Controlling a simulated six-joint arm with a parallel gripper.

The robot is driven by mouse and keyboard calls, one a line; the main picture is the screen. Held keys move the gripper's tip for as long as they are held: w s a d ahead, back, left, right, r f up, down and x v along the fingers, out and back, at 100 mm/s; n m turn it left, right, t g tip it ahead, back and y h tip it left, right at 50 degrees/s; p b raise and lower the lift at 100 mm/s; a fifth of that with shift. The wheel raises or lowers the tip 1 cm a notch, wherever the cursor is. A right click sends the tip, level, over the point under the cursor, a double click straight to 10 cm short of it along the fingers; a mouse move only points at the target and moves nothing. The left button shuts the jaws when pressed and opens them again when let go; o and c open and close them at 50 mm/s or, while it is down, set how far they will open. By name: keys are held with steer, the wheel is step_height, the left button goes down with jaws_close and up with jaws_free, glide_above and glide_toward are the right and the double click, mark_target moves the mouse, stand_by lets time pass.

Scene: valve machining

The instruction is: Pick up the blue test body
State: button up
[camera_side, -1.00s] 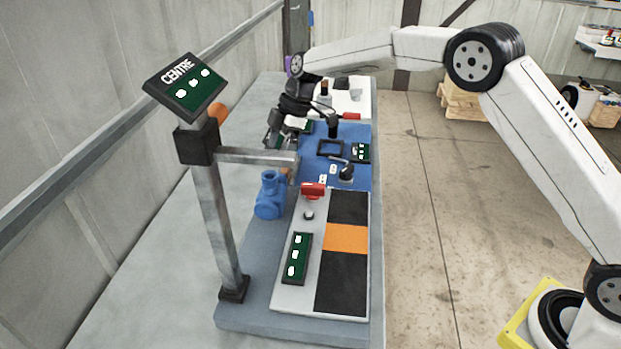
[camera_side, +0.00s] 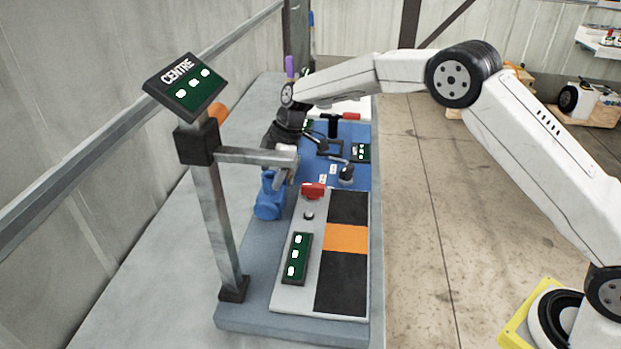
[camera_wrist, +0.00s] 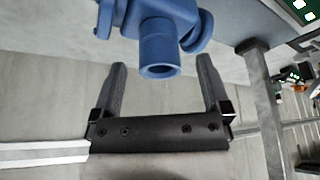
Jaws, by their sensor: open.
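The blue test body (camera_side: 268,197) stands on the grey-blue bench in the side view, left of the white panel. It is a blue valve-like body with a round flange. In the wrist view the blue test body (camera_wrist: 158,38) fills the top middle, its round open pipe end pointing between my fingers. My gripper (camera_wrist: 161,78) is open, one finger on each side of that pipe end, with gaps on both sides. In the side view my gripper (camera_side: 284,165) is just above and behind the blue body, partly hidden by the post's arm.
A grey post with a CENTRE sign (camera_side: 188,88) stands left, its horizontal arm (camera_side: 255,157) close to my gripper. A white panel (camera_side: 318,255) with a red part (camera_side: 313,190) lies to the right. A blue panel (camera_side: 325,165) with small fixtures lies behind.

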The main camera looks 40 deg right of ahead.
steer(key=shift+x, duration=0.8)
jaws_close()
stand_by(1.0)
steer(key=shift+w+r, duration=0.1)
steer(key=shift+r, duration=0.05)
